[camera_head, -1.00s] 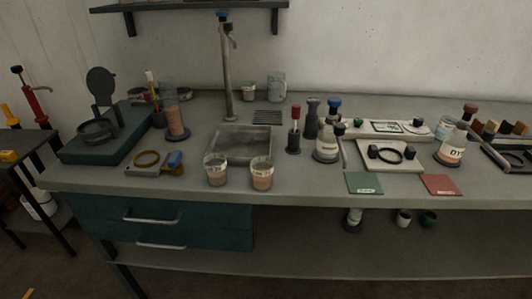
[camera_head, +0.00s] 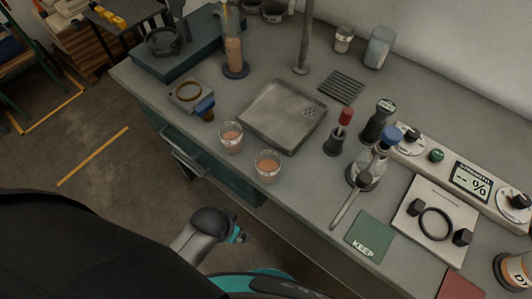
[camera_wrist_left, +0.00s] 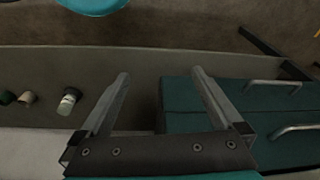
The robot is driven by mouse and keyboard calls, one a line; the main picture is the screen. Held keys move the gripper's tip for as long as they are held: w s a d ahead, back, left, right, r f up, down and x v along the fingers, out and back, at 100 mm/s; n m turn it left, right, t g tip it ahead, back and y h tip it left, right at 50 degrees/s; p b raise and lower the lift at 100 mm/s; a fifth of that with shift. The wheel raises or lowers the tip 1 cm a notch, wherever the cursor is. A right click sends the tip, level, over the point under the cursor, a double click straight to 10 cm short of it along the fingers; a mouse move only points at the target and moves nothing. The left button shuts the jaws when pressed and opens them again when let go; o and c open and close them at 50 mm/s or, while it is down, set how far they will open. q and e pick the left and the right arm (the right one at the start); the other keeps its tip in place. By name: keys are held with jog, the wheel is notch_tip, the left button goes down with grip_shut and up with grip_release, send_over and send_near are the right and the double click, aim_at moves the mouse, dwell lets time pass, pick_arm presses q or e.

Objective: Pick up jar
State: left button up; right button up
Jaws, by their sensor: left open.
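Two clear glass containers of orange-pink contents, a left one (camera_head: 231,137) and a right one (camera_head: 268,166), stand upright at the bench's front edge, beside the metal sink tray. A clear jar (camera_head: 379,48) and a smaller jar (camera_head: 343,39) stand at the back by the wall. I cannot tell which is the jar meant. A small labelled bottle (camera_wrist_left: 69,101) lies within the lower shelf area in the left wrist view. My left gripper (camera_wrist_left: 161,71) is open and empty there, in front of the bench drawers, touching nothing visible. The right gripper is out of view.
The sink tray (camera_head: 283,116) and faucet post (camera_head: 304,40) stand behind the glasses. Drawers (camera_wrist_left: 240,100) have protruding handles. Floor in front is clear.

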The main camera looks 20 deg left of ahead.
pick_arm(q)
notch_tip(320, 180, up, 14)
jog(key=w+p, duration=0.3)
jog(key=p, duration=0.1)
notch_tip(320, 180, up, 17)
jog(key=n+g+p, duration=0.3)
jog(key=n+p, duration=0.1)
jog(key=n, duration=0.8)
send_over(268, 167)
jog(key=s, duration=0.2)
notch_tip(268, 167, down, 9)
jog(key=shift+w+d+r+b, duration=0.1)
jog(key=shift+b, duration=0.55)
jog(key=shift+d+f+b, duration=0.15)
jog(key=shift+f+b, duration=0.3)
jog(key=shift+f, duration=2.6)
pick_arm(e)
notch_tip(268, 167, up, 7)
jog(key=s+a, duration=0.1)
